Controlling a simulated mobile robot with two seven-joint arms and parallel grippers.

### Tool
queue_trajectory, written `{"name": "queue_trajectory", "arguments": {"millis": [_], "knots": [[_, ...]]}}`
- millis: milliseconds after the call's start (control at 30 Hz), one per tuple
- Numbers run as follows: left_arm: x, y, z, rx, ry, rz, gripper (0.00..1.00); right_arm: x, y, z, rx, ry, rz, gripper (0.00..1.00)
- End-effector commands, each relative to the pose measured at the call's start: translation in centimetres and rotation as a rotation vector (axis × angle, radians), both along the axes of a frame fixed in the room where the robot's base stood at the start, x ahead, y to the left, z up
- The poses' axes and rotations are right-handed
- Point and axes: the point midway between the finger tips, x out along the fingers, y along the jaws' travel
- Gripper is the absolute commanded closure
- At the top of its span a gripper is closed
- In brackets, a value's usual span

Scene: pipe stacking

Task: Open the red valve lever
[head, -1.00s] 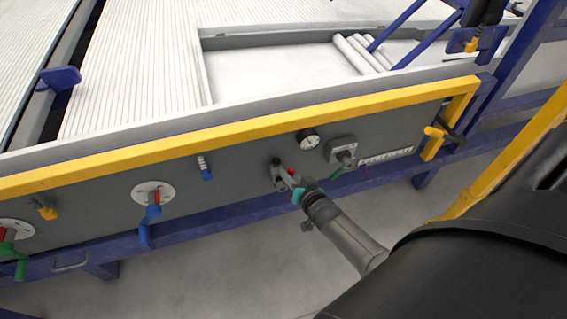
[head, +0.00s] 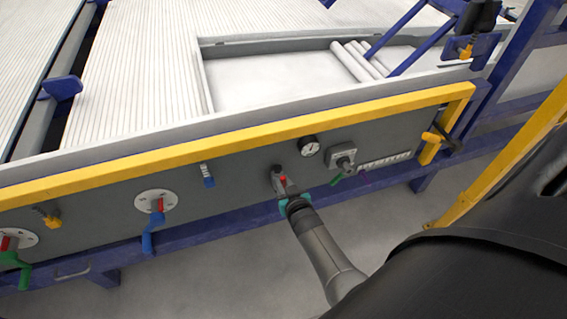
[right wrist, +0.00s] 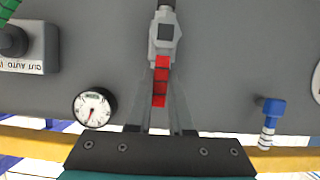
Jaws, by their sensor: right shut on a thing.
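The red valve lever (head: 283,181) is on the grey panel, below and left of the round gauge. In the right wrist view the red lever (right wrist: 161,82) extends from a grey valve body (right wrist: 164,32) and lies between my fingers. My right gripper (head: 280,187) is shut on the lever, its fingers partly covering it in the head view. My left gripper is not in view.
A gauge (head: 309,145) and a grey switch box (head: 342,157) are right of the lever. A blue valve handle (head: 152,232) and a green one (head: 15,269) hang further left. A yellow rail (head: 240,140) runs above the panel.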

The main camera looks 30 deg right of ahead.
Motion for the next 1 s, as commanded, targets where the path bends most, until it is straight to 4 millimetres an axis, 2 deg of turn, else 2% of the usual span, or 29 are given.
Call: {"name": "queue_trajectory", "arguments": {"millis": [200, 233, 500, 800, 1000], "knots": [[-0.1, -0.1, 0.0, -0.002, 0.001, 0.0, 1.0, 0.0, 0.1, -0.1, -0.004, 0.003, 0.004, 1.0], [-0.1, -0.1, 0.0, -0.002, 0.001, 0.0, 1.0, 0.0, 0.1, -0.1, -0.004, 0.003, 0.005, 0.8], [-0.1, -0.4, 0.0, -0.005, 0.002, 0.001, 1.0, 0.0, 0.1, 0.0, -0.002, 0.002, 0.003, 0.51], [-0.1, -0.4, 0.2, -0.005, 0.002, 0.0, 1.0, -0.2, 0.1, 0.1, -0.001, 0.001, 0.002, 0.51], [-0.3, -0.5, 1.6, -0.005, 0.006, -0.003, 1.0, -2.4, 0.8, 1.2, 0.0, 0.004, 0.002, 0.51]]}}
